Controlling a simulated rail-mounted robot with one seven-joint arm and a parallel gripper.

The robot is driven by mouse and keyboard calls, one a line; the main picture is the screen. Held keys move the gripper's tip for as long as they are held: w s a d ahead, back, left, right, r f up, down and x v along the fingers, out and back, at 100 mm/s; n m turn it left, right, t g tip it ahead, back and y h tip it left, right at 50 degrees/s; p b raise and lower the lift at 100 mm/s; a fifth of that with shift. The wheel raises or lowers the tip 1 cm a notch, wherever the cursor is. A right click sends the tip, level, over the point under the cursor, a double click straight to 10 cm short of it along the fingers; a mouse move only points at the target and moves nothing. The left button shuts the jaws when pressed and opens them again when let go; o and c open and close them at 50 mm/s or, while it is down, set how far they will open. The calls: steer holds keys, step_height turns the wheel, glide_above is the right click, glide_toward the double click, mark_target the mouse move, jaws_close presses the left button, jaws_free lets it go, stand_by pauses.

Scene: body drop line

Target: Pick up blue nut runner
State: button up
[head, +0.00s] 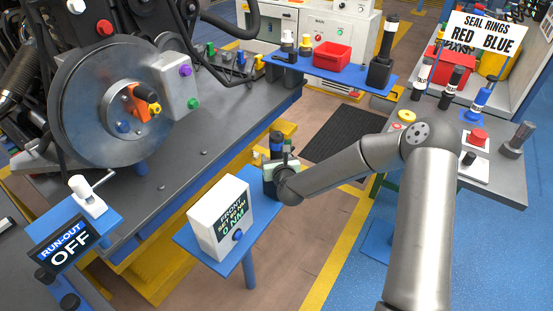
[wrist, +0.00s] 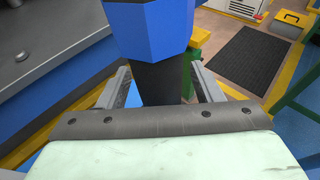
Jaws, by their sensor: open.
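The blue nut runner stands upright, its blue faceted upper part (wrist: 150,35) and black lower section (wrist: 165,84) filling the middle of the wrist view. In the head view, its dark, blue-banded top (head: 277,142) rises just behind my wrist, and the rest is hidden. My gripper (wrist: 162,92) is open, with one finger on each side of the black section. In the head view, my gripper (head: 281,170) is at the small blue stand (head: 262,208), its fingers mostly hidden. I cannot tell whether either finger touches the tool.
A white readout box (head: 220,218) marked 0 NM stands left of my gripper on the blue stand. The grey bench (head: 180,175) with a large disc assembly is further left. A right-hand table (head: 505,180) holds several tools and a red button. A dark floor mat (head: 345,135) lies behind.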

steer(key=shift+w+a+f, duration=0.1)
steer(key=shift+w+f, duration=0.05)
steer(key=shift+w, duration=0.3)
steer(key=shift+c, duration=0.3)
jaws_close()
step_height(320, 180, up, 18)
glide_above(275, 131)
steer(key=shift+w, duration=0.1)
stand_by(0.3)
